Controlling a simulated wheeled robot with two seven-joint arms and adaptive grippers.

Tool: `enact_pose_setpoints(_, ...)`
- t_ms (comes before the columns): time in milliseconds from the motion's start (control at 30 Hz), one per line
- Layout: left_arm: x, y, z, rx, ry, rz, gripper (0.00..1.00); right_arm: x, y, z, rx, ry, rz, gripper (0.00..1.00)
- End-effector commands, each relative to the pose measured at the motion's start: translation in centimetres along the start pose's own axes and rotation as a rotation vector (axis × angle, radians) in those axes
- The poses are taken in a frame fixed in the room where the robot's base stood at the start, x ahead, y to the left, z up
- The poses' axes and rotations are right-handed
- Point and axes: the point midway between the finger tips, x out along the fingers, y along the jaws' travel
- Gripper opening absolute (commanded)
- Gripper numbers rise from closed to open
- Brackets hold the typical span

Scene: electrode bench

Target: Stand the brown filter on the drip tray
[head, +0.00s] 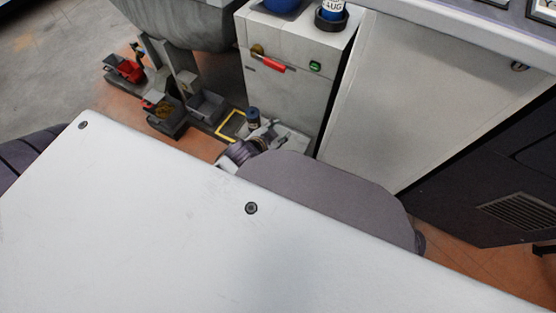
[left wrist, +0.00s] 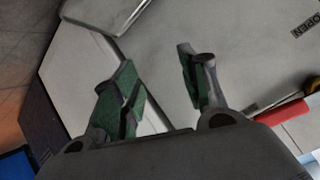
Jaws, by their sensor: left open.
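My left gripper (head: 268,132) is low beside the grey cabinet in the head view, small and partly hidden behind my own body. In the left wrist view its two green-padded fingers (left wrist: 158,88) are apart, with nothing between them, in front of a pale grey surface. I cannot make out the brown filter for certain in either view. I cannot tell which thing is the drip tray. My right gripper is not in view.
A grey cabinet (head: 285,95) has a red handle (head: 271,64), which also shows in the left wrist view (left wrist: 283,113). A blue labelled container (head: 331,9) stands on it. Small dark bins (head: 165,122) and a yellow-outlined square (head: 231,125) lie to its left.

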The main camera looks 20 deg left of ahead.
Motion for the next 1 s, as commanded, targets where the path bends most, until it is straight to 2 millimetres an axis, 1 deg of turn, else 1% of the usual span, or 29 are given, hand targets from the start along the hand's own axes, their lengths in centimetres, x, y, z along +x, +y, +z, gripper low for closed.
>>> enact_pose_setpoints(33,-0.5,1.3,1.2,-0.063,-0.051,0.038,0.43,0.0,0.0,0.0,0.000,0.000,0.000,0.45)
enact_pose_setpoints(167,-2.2,4.8,3.9,-0.215,-0.181,0.142,0.43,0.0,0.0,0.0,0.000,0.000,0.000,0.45)
enact_pose_setpoints(200,-2.8,5.9,4.6,-0.258,-0.221,0.175,0.43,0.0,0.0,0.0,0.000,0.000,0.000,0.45)
enact_pose_setpoints(300,-4.4,8.5,5.9,-0.353,-0.307,0.252,0.43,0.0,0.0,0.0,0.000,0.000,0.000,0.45)
enact_pose_setpoints(433,-6.1,10.8,6.8,-0.434,-0.384,0.325,0.43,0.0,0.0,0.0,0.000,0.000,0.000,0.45)
enact_pose_setpoints(500,-6.6,11.6,7.0,-0.459,-0.407,0.349,0.43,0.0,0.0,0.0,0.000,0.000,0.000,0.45)
enact_pose_setpoints(600,-7.0,12.0,7.1,-0.475,-0.424,0.365,0.43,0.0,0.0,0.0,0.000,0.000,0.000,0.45)
enact_pose_setpoints(1000,-7.0,12.1,7.2,-0.474,-0.424,0.366,0.43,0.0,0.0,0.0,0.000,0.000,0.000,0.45)
